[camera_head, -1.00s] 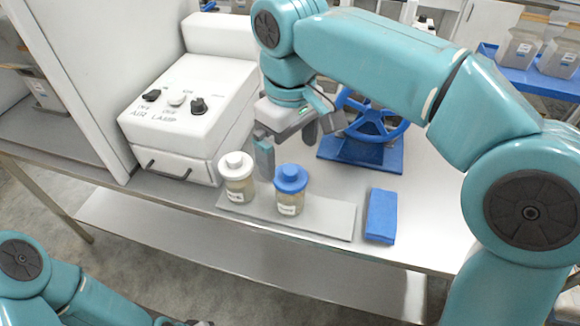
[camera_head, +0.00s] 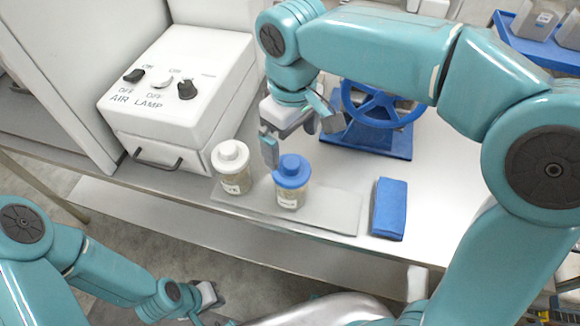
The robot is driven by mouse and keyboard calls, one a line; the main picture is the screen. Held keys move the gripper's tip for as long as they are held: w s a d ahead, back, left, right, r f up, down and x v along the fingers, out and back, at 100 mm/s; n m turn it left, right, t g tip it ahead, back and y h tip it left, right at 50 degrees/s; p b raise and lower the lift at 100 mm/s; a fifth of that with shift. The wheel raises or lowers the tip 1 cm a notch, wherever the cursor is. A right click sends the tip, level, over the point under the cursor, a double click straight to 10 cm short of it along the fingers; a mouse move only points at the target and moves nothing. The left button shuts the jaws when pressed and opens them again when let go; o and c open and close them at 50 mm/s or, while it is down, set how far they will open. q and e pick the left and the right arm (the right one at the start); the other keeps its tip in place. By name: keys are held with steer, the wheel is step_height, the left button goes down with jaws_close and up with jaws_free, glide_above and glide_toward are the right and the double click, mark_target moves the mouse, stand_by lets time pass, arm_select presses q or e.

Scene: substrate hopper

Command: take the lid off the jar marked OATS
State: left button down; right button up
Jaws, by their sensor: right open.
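A clear jar with a blue knobbed lid (camera_head: 291,172) and pale contents stands upright on a grey strip (camera_head: 335,211). A similar jar with a white knobbed lid (camera_head: 231,157) stands to its left on the same strip. Both have small front labels, too small to read surely, so I cannot tell which says OATS. My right gripper (camera_head: 297,141) is open just behind and above the blue lid; one finger shows at the lid's left and the other is further right. It holds nothing. My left gripper (camera_head: 206,299) is low at the bottom, away from the jars; its jaws are unclear.
A blue handwheel (camera_head: 378,105) on a blue base is behind my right gripper. A folded blue cloth (camera_head: 389,208) lies right of the strip. The bench right of the cloth is clear.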

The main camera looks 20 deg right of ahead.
mark_target(291, 162)
step_height(291, 162, down, 3)
steer(key=shift+d+r, duration=0.1)
steer(key=shift+d, duration=0.05)
steer(key=shift+f, duration=0.5)
steer(key=f, duration=0.4)
steer(key=shift+w+f, duration=0.25)
steer(key=shift+w, duration=0.05)
steer(key=shift+s+a, duration=0.15)
steer(key=shift+a, duration=0.05)
steer(key=c, duration=0.8)
